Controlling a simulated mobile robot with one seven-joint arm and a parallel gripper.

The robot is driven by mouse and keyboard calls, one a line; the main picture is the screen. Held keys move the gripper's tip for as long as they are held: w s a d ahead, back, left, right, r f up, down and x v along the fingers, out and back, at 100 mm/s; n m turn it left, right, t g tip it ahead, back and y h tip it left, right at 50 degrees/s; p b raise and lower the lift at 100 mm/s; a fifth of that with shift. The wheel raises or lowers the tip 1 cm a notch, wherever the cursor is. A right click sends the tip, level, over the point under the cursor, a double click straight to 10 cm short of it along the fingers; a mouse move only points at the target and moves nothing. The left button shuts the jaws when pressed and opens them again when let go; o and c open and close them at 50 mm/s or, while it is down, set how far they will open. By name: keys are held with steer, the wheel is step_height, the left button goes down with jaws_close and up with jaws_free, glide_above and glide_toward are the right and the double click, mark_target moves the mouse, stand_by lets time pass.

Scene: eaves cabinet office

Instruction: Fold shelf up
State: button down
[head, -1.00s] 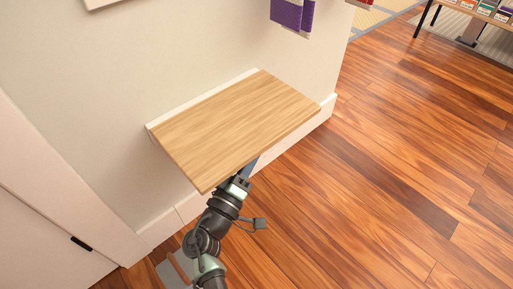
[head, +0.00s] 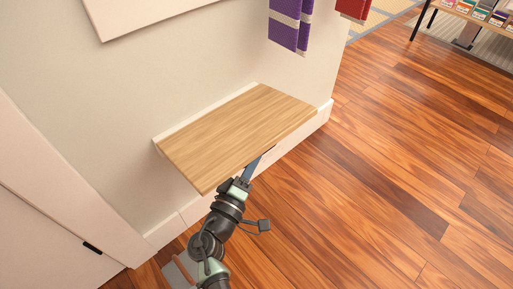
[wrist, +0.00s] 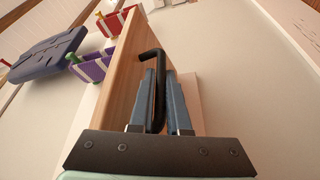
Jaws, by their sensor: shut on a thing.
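The wooden shelf (head: 235,135) juts from the wall above the skirting, its board roughly level or slightly tilted. In the wrist view the shelf (wrist: 120,85) stands left of my fingers. A black bar handle (wrist: 159,92) is fixed to it. My gripper (wrist: 160,78) is shut on the black handle, with one blue-grey finger on each side. In the head view my gripper (head: 256,163) reaches from below to the shelf's front edge. The handle is mostly hidden there, and the shelf's underside and hinge are hidden.
A white panel (head: 130,14) is at upper left. A low door (head: 50,235) with a dark pull is at lower left. The wooden floor (head: 400,180) at right is clear.

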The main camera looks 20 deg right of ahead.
mark_target(237, 127)
steer(key=w+r+n+p, duration=0.1)
steer(key=r+n+p, duration=0.1)
steer(key=r+p, duration=0.2)
steer(key=w+r+n+g+y+p, duration=0.1)
steer(key=r+n+p, duration=0.1)
steer(key=r+p, duration=0.2)
steer(key=w+a+r+n+y+p, duration=0.1)
steer(key=r+p, duration=0.3)
steer(key=p, duration=0.4)
steer(key=shift+a+n+g, duration=0.1)
steer(key=shift+n+g, duration=0.3)
steer(key=shift+n, duration=0.5)
steer(key=w+a+r+n+g+p, duration=0.3)
steer(key=w+r+n+p, duration=0.1)
steer(key=w, duration=0.5)
steer(key=shift+w+a+r+n+y+p, duration=0.2)
steer(key=shift+r+n+y+p, duration=0.2)
steer(key=shift+r+n, duration=0.4)
steer(key=shift+r, duration=0.2)
steer(key=c, duration=1.2)
jaws_free()
steer(key=shift+o, duration=0.2)
steer(key=shift+f, duration=0.1)
steer(key=shift+a, duration=0.1)
steer(key=p+v, duration=0.5)
steer(key=v, duration=0.8)
